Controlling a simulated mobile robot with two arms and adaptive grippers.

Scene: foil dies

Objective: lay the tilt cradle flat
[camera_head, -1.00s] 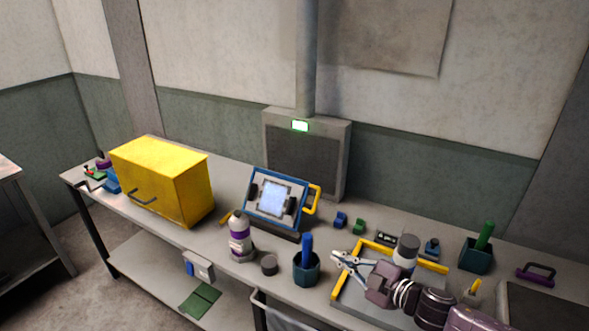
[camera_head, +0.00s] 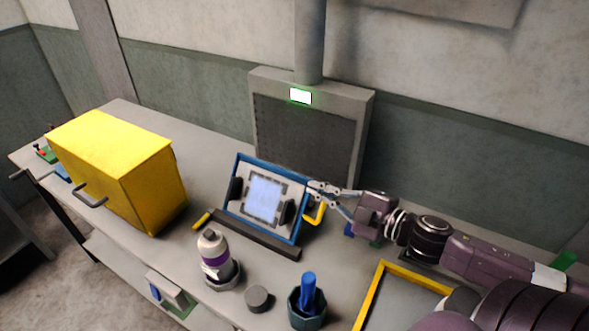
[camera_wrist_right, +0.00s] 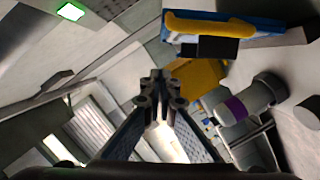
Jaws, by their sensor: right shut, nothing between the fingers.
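The tilt cradle (camera_head: 290,226) is a blue-framed plate with a pale square piece in its middle and dark pads beside it. It stands tilted up on a dark base bar (camera_head: 255,238), with a yellow handle (camera_head: 315,213) at its right side. My right gripper (camera_head: 312,187) is shut and empty at the cradle's upper right corner, just above the handle; I cannot tell whether it touches. In the right wrist view the shut fingertips (camera_wrist_right: 158,88) point away from the cradle's blue edge and yellow handle (camera_wrist_right: 210,25), which show at top right. My left gripper is not in view.
A yellow box (camera_head: 120,175) stands at left. A white and purple bottle (camera_head: 213,252), a dark puck (camera_head: 257,298) and a cup with a blue-handled item (camera_head: 307,303) stand in front of the cradle. A grey vent unit (camera_head: 305,135) rises behind. A yellow-edged tray (camera_head: 369,297) lies at right.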

